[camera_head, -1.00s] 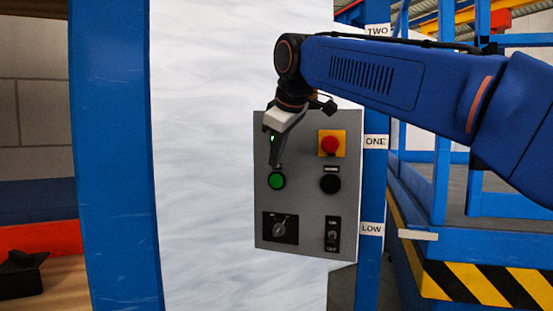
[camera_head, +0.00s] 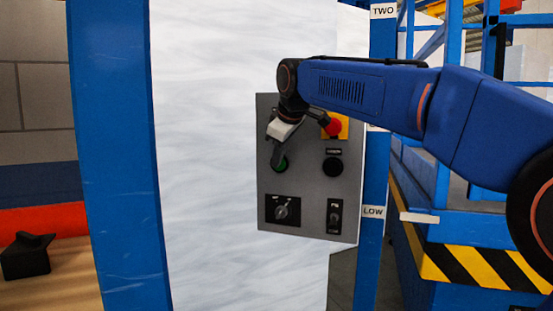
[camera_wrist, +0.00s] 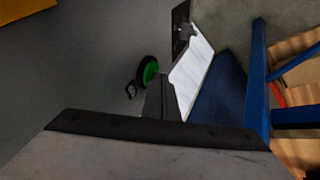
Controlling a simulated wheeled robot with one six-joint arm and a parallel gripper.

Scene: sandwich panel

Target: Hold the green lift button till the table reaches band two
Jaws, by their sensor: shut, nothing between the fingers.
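The green lift button (camera_head: 283,166) is on the grey control panel (camera_head: 309,213), partly covered by my gripper (camera_head: 277,162). My gripper is shut and empty, its tip right in front of the button. In the wrist view the green button (camera_wrist: 150,72) shows just beyond the closed fingertips (camera_wrist: 161,80); I cannot tell whether they touch or press it. The blue lift table (camera_head: 470,241) is at the right, its pale pointer (camera_head: 419,217) about level with the LOW label (camera_head: 373,212). The TWO label (camera_head: 383,11) is high on the blue post; ONE is hidden by my arm.
The red stop button (camera_head: 334,128) on its yellow plate is close to my wrist. A black button (camera_head: 332,166), a rotary switch (camera_head: 283,210) and a toggle (camera_head: 334,216) share the panel. A blue upright (camera_head: 118,160) stands at left.

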